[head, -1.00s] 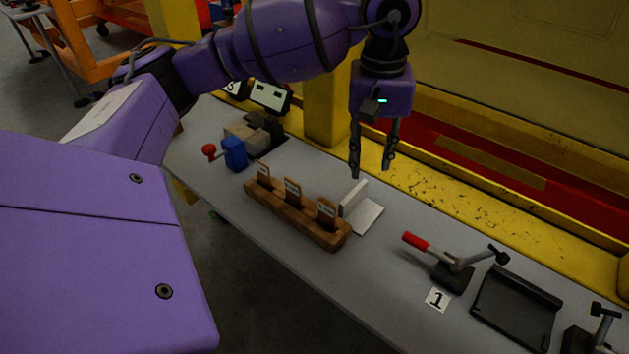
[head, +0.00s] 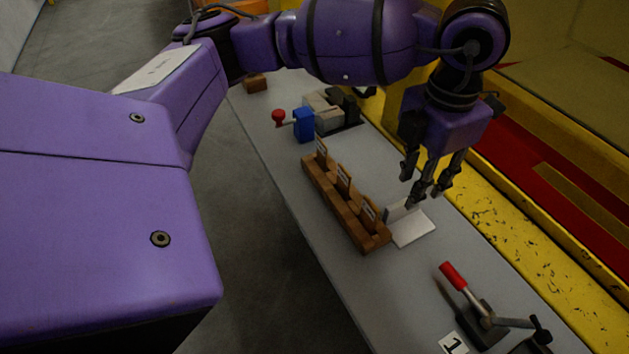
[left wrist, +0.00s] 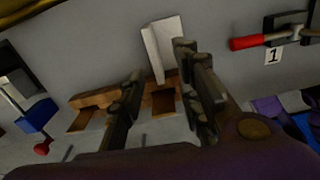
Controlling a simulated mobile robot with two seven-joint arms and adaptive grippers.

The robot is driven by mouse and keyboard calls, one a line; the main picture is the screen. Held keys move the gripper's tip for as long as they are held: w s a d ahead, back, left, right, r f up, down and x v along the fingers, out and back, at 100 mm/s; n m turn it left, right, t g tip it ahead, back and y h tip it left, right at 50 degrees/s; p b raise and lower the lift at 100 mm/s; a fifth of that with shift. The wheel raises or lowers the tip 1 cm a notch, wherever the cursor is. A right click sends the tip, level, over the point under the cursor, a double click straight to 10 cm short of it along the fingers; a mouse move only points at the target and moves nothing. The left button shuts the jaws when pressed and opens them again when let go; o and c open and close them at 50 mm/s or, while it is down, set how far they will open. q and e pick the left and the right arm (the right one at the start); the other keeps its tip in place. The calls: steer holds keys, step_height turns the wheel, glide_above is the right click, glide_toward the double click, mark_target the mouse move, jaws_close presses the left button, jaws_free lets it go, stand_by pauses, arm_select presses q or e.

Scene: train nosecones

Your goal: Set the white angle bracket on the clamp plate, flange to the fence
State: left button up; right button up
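The white angle bracket (head: 414,229) lies on the grey bench, one flange flat and the other upright, close beside the wooden rack. In the left wrist view the bracket (left wrist: 163,48) shows ahead of the fingers. My left gripper (head: 427,195) is open and empty, pointing down just above the bracket's upright flange; contact cannot be told. Its open fingers also show in the left wrist view (left wrist: 157,67). A red-handled toggle clamp (head: 484,318) stands at the lower right. The clamp plate and its fence cannot be made out now. My right gripper is not in view.
The wooden rack (head: 345,205) holds several labelled upright pieces. Beyond it are a blue block (head: 304,125) with a red knob and pale blocks (head: 325,112). A "1" label (head: 453,343) lies by the clamp. The yellow ledge (head: 490,215) borders the bench.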

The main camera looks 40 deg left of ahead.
mark_target(411, 219)
arm_select(q)
steer(key=shift+n, duration=0.3)
steer(key=f, duration=0.8)
steer(key=shift+w+a, duration=0.3)
steer(key=shift+r, duration=0.1)
jaws_close()
